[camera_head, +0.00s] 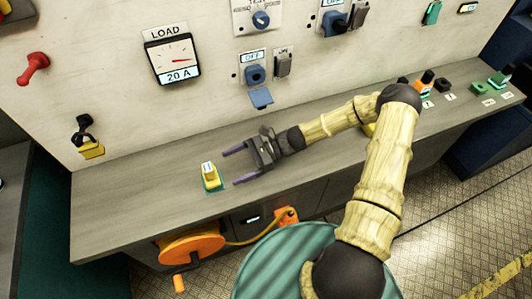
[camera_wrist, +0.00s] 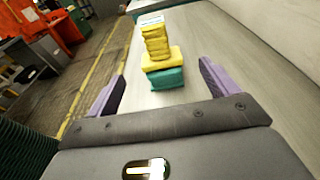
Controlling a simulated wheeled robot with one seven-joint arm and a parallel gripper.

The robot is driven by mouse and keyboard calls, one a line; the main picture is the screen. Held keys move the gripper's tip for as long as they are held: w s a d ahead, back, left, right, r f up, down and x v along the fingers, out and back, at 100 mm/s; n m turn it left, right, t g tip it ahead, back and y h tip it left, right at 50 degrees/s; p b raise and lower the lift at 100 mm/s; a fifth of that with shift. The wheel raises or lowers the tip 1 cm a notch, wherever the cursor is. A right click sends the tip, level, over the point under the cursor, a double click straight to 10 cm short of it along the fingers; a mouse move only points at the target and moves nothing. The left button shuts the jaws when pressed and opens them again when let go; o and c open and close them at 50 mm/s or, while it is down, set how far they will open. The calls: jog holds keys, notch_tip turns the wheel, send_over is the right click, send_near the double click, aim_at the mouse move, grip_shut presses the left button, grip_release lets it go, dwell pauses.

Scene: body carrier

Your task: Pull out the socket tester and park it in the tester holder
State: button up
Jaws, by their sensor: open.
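A yellow stepped block with a pale top, which looks like the socket tester (camera_head: 209,172), stands upright on the bench. It sits on or in a low teal base, apparently the tester holder (camera_head: 213,189). The wrist view shows the yellow tester (camera_wrist: 156,45) directly above the teal holder (camera_wrist: 166,79); how deep it sits is hidden. My gripper (camera_head: 237,166) is open and empty just right of the tester, with its purple fingers pointing toward it. In the wrist view the tester stands ahead, between and beyond the fingertips (camera_wrist: 162,73), apart from both.
The grey bench (camera_head: 130,205) is clear left of the tester. Behind it, the wall panel carries a blue socket (camera_head: 255,75) with its flap hanging down, and a load meter (camera_head: 172,54). An orange cable reel (camera_head: 192,246) hangs below the front edge. Small coloured blocks stand far right.

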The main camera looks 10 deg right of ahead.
jog(key=b+v, duration=0.2)
jog(key=v, duration=0.8)
jog(key=shift+d+r, duration=0.1)
dwell(0.5)
jog(key=shift+s+n+g+h, duration=0.3)
jog(key=shift+s+n+h, duration=0.1)
jog(key=shift+s+h, duration=0.25)
jog(key=s+n+h, duration=0.1)
jog(key=h, duration=0.1)
jog(key=s+n+h, duration=0.2)
jog(key=shift+d+f+h, duration=0.1)
jog(key=shift+f+h, duration=0.15)
jog(key=n+h, duration=0.1)
jog(key=s+d+r+n+h, duration=0.1)
jog(key=s+d+n+h, duration=0.1)
jog(key=shift+s+d+r+h, duration=0.15)
jog(key=shift+s+r+h, duration=0.1)
jog(key=shift+h, duration=0.15)
jog(key=s+d+r+n+t+h, duration=0.2)
jog(key=r+n+t+h, duration=0.1)
jog(key=r, duration=0.3)
jog(key=s+d+r+n+t+h, duration=0.2)
jog(key=d+r+n+t+h, duration=0.1)
jog(key=r+n+t, duration=0.1)
jog(key=shift+s+r+n, duration=0.3)
jog(key=shift+r+n, duration=0.4)
jog(key=shift+r, duration=0.15)
